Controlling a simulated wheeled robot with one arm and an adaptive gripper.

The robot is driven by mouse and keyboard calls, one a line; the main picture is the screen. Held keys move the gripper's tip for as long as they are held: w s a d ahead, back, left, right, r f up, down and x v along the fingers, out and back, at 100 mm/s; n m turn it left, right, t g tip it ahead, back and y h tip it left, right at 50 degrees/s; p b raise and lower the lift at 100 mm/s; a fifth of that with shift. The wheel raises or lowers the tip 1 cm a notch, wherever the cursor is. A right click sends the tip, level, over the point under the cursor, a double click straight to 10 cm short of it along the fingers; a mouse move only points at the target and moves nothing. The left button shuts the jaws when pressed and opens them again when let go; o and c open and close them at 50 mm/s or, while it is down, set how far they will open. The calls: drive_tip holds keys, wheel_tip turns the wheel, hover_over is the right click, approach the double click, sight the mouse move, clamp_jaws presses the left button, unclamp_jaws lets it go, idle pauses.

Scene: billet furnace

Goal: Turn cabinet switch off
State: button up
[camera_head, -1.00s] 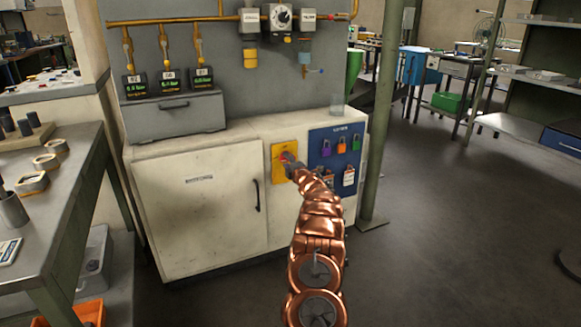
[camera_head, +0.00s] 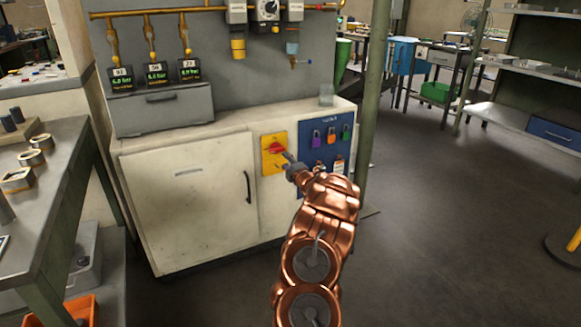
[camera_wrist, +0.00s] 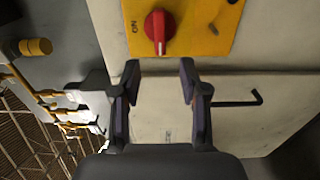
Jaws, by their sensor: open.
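The cabinet switch is a red rotary knob (camera_head: 275,148) on a yellow plate (camera_head: 268,166) at the upper right of the white cabinet front (camera_head: 190,200). In the wrist view the red knob (camera_wrist: 160,28) lies just beyond and between the fingertips, with the word "ON" printed beside it on the yellow plate (camera_wrist: 205,38). My gripper (camera_wrist: 157,70) is open and empty, its two dark fingers apart from the knob. In the head view my gripper (camera_head: 289,162) is small, just right of and below the knob, partly covering the plate's edge.
A blue board (camera_head: 318,155) with coloured padlocks is right of the switch. A black door handle (camera_head: 248,187) is left of and below it. A green post (camera_head: 374,110) stands to the right.

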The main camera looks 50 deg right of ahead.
drive_tip(key=shift+v, duration=1.5)
